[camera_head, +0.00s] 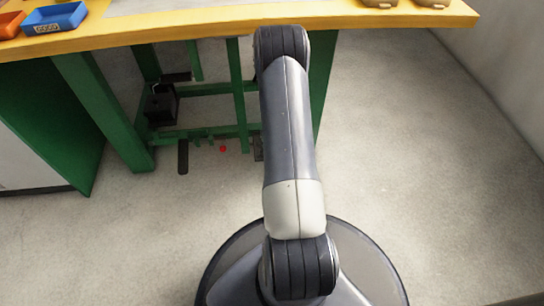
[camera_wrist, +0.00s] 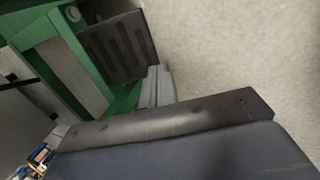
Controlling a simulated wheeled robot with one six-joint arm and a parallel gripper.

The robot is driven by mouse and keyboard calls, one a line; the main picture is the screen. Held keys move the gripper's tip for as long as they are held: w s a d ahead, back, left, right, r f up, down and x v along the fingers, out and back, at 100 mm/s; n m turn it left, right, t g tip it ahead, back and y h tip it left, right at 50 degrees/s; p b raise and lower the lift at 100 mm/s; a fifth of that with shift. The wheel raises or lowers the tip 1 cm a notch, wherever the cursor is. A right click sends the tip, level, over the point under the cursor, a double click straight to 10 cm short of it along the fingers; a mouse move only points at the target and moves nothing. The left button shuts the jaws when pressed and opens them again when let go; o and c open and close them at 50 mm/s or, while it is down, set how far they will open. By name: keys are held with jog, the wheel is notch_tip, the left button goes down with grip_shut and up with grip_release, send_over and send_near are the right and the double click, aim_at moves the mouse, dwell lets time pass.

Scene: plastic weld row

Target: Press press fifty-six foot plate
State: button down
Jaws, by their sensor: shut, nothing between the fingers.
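A dark ribbed foot plate (camera_wrist: 118,46) on a green frame shows in the upper left of the wrist view. My gripper (camera_wrist: 158,86) has its grey fingers together and empty, just below and right of the plate's edge. I cannot tell whether they touch. In the head view, one black pedal (camera_head: 183,157) hangs at the lower green bar, and a dark plate (camera_head: 258,149) shows partly behind my arm. My gripper is hidden there. No press number is readable.
A yellow-edged bench (camera_head: 170,25) on green legs (camera_head: 105,110) stands above the pedals. A blue bin (camera_head: 54,19) and an orange bin (camera_head: 10,25) sit on it. A small red dot (camera_head: 223,149) shows between the pedals. Grey floor (camera_head: 410,150) is clear at right.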

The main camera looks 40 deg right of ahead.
jog(key=shift+s+a+r, duration=0.2)
jog(key=shift+s+r, duration=0.1)
jog(key=shift+r, duration=0.2)
jog(key=shift+s+a+r, duration=0.2)
jog(key=shift+s+r, duration=0.1)
jog(key=shift+r, duration=0.15)
dwell(0.3)
jog(key=w+d+f+p, duration=0.3)
jog(key=w+f+p, duration=0.1)
jog(key=f, duration=0.3)
jog(key=shift+w, duration=0.3)
jog(key=shift+f, duration=0.15)
jog(key=shift+a, duration=0.1)
dwell(0.4)
